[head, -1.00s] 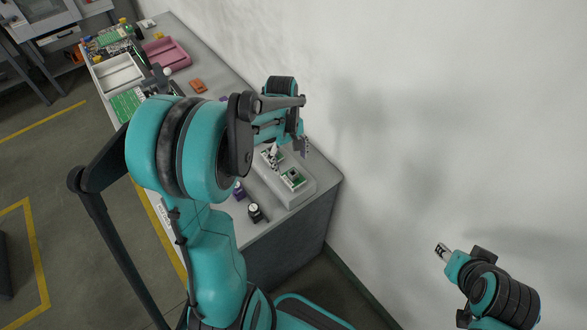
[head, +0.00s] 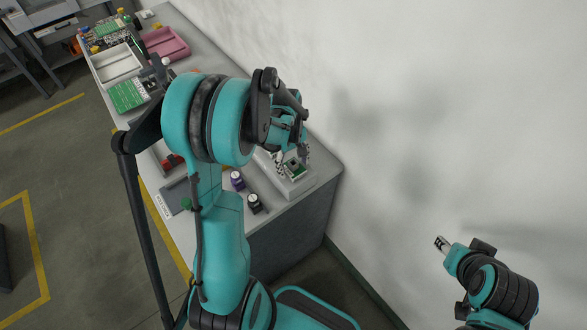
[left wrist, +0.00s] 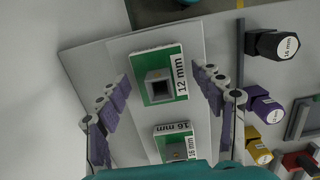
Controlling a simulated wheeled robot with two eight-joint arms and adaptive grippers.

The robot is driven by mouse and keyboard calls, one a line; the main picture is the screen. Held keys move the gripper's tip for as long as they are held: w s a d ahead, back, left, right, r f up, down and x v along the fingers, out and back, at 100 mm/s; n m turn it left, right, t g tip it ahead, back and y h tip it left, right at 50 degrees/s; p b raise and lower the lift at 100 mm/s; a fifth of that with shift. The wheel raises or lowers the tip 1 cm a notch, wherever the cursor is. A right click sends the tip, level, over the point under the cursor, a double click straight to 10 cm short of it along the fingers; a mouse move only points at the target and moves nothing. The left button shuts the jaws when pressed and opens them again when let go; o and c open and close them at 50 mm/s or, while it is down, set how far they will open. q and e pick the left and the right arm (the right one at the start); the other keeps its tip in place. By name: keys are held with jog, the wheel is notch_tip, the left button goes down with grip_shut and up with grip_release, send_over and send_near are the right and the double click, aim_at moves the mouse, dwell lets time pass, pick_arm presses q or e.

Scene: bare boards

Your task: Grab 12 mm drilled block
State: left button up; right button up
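The 12 mm drilled block (left wrist: 159,86) is a small grey block with a dark square opening on top. It sits on a green plate (left wrist: 141,68) labelled "12 mm", on a light grey raised stand (left wrist: 128,122). My left gripper (left wrist: 165,92) is open, its purple-padded fingers on either side of the block and apart from it. In the head view the left gripper (head: 291,160) hangs over the stand, with the plate partly visible below. My right gripper (head: 441,244) is far from the bench at the lower right; its fingers are too small to judge.
A second green plate (left wrist: 177,145) labelled "16 mm" lies close to the first. Black (left wrist: 272,44), purple (left wrist: 262,106) and yellow (left wrist: 258,149) labelled knobs stand beside the stand. A wall rises along the bench. White (head: 116,65) and pink (head: 167,45) trays are at the far end.

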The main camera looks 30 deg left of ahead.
pick_arm(q)
jog(key=c, duration=0.8)
jog(key=shift+r, duration=0.15)
